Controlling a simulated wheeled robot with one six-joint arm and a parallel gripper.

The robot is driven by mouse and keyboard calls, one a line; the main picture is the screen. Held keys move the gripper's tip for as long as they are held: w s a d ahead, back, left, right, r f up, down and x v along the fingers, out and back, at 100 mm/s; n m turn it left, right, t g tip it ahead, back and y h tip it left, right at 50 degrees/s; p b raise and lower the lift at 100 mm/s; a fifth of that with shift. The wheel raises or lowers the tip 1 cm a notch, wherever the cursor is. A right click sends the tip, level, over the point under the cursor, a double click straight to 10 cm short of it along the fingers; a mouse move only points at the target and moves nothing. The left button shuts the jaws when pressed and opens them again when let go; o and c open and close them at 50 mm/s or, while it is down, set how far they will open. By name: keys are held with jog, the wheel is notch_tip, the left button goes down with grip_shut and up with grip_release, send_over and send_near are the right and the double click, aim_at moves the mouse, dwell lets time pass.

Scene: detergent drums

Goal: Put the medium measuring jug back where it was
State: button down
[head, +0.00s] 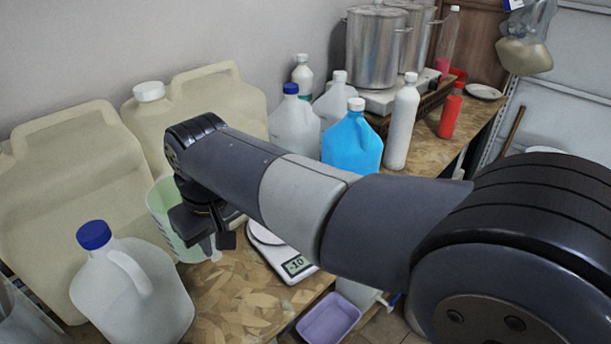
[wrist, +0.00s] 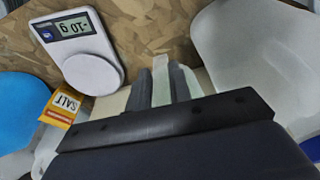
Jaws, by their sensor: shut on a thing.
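The pale green translucent measuring jug (head: 163,212) stands upright behind my gripper in the head view, between the white jug with the blue cap and the big beige canisters. My gripper (head: 217,246) points down at the jug's right side. In the wrist view my gripper (wrist: 162,82) is shut on a narrow pale green strip of the measuring jug (wrist: 161,66), seemingly its handle. Most of the jug is hidden there by the gripper. I cannot tell whether the jug's base touches the table.
A kitchen scale (head: 292,262), empty and reading about -10, lies right of my gripper; it also shows in the wrist view (wrist: 92,72). A white jug with a blue cap (head: 130,290) stands close at left. Beige canisters (head: 75,185) stand behind. Bare tabletop (head: 240,290) lies in front.

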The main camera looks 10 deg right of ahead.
notch_tip(320, 180, down, 10)
jog(key=shift+p, duration=0.35)
dwell(0.4)
jog(key=c, duration=1.3)
grip_release()
jog(key=shift+f, duration=0.1)
